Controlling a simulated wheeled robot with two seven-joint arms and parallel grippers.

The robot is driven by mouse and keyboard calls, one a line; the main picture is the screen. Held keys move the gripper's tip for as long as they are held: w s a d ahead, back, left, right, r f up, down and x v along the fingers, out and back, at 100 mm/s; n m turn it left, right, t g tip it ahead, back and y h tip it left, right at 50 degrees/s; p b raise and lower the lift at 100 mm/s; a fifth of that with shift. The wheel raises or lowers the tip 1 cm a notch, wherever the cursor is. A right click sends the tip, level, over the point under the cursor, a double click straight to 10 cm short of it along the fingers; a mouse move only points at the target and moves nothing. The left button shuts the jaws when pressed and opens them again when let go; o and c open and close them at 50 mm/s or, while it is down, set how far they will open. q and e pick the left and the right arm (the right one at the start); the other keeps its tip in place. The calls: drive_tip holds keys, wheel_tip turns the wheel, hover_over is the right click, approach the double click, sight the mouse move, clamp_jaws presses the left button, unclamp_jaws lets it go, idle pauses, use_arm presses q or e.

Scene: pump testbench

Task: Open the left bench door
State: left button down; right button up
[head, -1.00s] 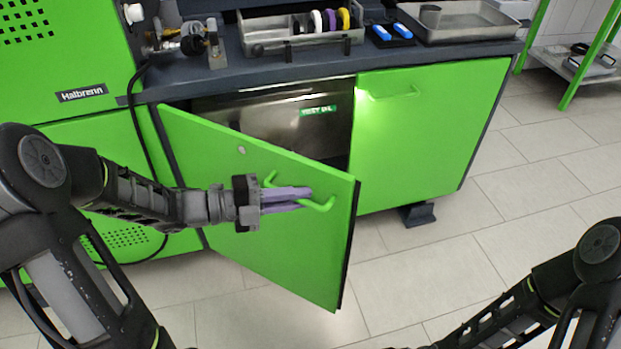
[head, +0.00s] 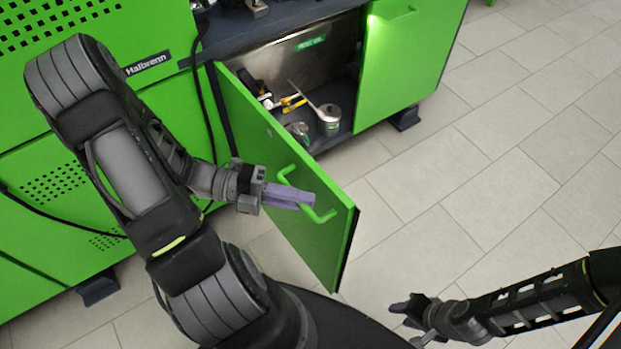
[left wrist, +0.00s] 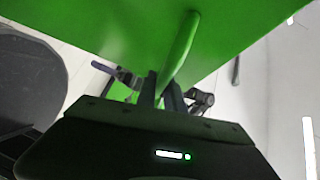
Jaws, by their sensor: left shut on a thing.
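The left bench door (head: 262,165) is green and stands swung well out from the bench, hinged at its left edge. Its green bar handle (head: 322,217) is on the outer face near the free edge. My left gripper (head: 292,197) is shut on the handle; its purple fingers cover the middle of the bar. The left wrist view shows the handle (left wrist: 181,48) running down to the dark fingers. My right gripper (head: 408,310) is low at the right, away from the door; its jaws are too small to judge.
The open cabinet (head: 345,95) holds a pot-like metal item (head: 329,118) and tools with yellow grips. The right bench door (head: 405,60) is closed. Tiled floor (head: 480,170) is clear to the right. A black cable (head: 203,110) hangs at the left.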

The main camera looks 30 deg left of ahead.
use_arm(q)
drive_tip(key=shift+s+a, duration=0.2)
drive_tip(key=shift+s, duration=0.1)
drive_tip(key=c, duration=1.5)
unclamp_jaws()
drive_tip(key=shift+o, duration=0.2)
drive_tip(key=p+v, duration=0.4)
drive_tip(key=v, duration=0.3)
drive_tip(key=shift+a, duration=0.4)
drive_tip(key=shift+s, duration=0.1)
